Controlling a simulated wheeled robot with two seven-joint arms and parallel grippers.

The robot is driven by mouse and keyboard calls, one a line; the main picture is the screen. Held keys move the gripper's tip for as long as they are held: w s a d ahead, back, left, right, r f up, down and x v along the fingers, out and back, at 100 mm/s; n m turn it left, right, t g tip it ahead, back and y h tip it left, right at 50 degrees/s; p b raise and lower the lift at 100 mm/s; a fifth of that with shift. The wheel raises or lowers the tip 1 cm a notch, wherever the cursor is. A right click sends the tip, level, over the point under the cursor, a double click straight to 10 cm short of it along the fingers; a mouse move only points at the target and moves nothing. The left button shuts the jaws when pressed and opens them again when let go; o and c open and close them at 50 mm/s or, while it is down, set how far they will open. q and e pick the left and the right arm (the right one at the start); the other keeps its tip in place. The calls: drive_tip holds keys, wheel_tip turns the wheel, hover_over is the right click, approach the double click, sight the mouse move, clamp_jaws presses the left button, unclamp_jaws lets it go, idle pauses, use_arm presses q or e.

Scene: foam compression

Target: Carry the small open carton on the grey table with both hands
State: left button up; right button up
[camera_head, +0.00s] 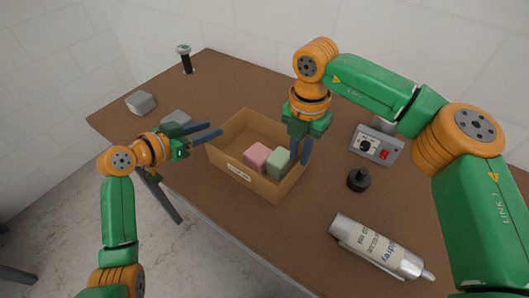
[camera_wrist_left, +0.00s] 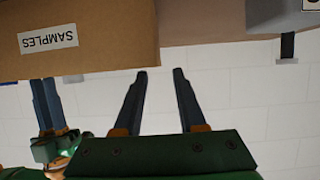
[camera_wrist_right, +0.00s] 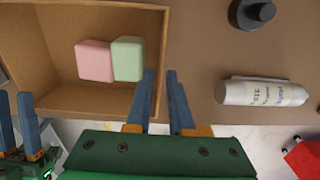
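The small open carton (camera_head: 228,162) is brown cardboard with a "SAMPLES" label and stands on a brown tabletop (camera_head: 262,85). A pink foam block (camera_head: 257,157) and a green foam block (camera_head: 280,163) lie inside, side by side. My left gripper (camera_head: 216,129) is open and empty by the carton's left side. In the left wrist view its fingers (camera_wrist_left: 159,72) are apart, clear of the carton (camera_wrist_left: 110,35). My right gripper (camera_head: 301,156) points down at the carton's right wall. In the right wrist view its fingers (camera_wrist_right: 160,72) are parted, one on each side of that wall; contact is unclear.
Right of the carton are a dark round weight (camera_head: 359,180), a grey control box (camera_head: 377,146) with a red switch, and a white tube (camera_head: 378,247). Grey blocks (camera_head: 141,103) and a black-handled tool (camera_head: 186,60) are at the far left. The back middle is clear.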

sight(226, 123)
use_arm(q)
drive_tip(key=shift+s+a+r, duration=0.15)
drive_tip(key=shift+s, duration=0.25)
use_arm(e)
drive_tip(key=shift+s+a+r, duration=0.15)
drive_tip(key=shift+s+r, duration=0.05)
drive_tip(key=shift+s, duration=0.2)
use_arm(q)
drive_tip(key=x, duration=0.7)
drive_tip(key=shift+w, duration=0.1)
use_arm(e)
drive_tip(key=f, duration=0.6)
drive_tip(key=shift+w+d+f, duration=0.2)
drive_tip(key=shift+w+f, duration=0.1)
drive_tip(key=shift+f, duration=0.05)
use_arm(q)
drive_tip(key=shift+w, duration=0.15)
use_arm(e)
drive_tip(key=shift+s+f, duration=0.15)
drive_tip(key=shift+f, duration=0.2)
use_arm(q)
drive_tip(key=shift+f, duration=0.2)
drive_tip(key=c, duration=0.4)
use_arm(e)
clamp_jaws()
use_arm(q)
clamp_jaws()
